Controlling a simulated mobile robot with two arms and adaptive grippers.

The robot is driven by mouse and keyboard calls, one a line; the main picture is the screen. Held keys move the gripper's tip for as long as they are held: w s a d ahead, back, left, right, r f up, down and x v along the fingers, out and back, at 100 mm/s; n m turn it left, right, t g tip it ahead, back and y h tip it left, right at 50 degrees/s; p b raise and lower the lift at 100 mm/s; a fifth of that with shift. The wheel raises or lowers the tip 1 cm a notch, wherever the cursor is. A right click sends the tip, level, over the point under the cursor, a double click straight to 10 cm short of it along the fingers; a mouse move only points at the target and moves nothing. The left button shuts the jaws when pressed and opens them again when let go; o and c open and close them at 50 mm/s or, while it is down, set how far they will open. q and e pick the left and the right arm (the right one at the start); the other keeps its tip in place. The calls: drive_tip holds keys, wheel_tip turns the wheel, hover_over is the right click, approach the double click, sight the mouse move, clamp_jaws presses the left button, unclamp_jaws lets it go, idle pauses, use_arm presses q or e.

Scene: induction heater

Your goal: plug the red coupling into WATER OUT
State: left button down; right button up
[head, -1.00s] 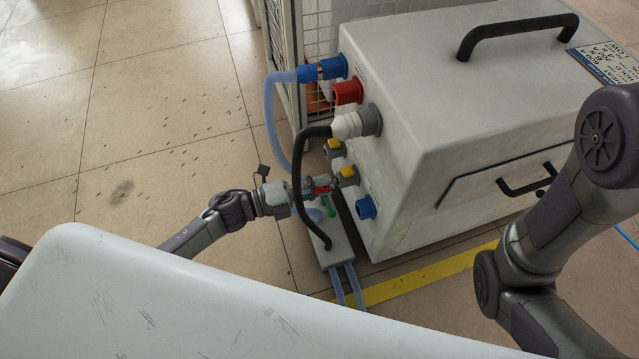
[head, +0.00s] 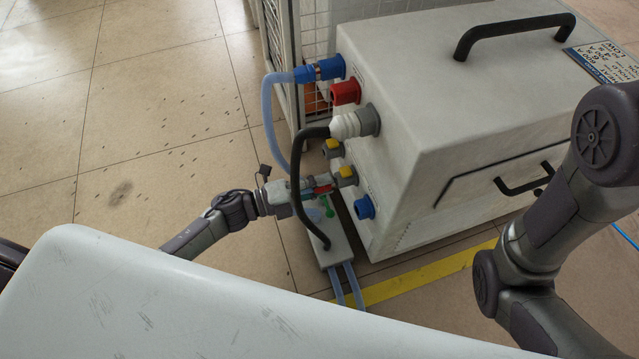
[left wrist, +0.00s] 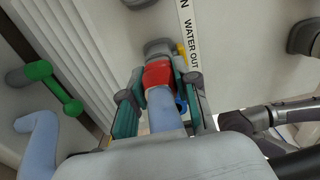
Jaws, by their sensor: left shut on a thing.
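The red coupling (head: 321,189) is in my left gripper (head: 308,189), in front of the heater's port face. In the left wrist view my left gripper (left wrist: 160,100) is shut around the red coupling (left wrist: 158,75), with a pale blue hose (left wrist: 162,115) running back from it. A grey round piece (left wrist: 159,47) lies in line at its front end, beside the WATER OUT label (left wrist: 190,42). I cannot tell whether the coupling is seated or only close. My right gripper is out of view.
The heater box (head: 460,100) carries a plugged blue coupling (head: 322,69), a red port (head: 346,92), a white connector (head: 350,124) with a black cable, yellow-marked fittings (head: 346,175) and a blue port (head: 365,208). A manifold with green handles (head: 327,207) stands close below my gripper.

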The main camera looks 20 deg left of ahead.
use_arm(q)
drive_tip(key=shift+w+d, duration=0.15)
drive_tip(key=shift+d, duration=0.1)
drive_tip(key=c, duration=0.8)
unclamp_jaws()
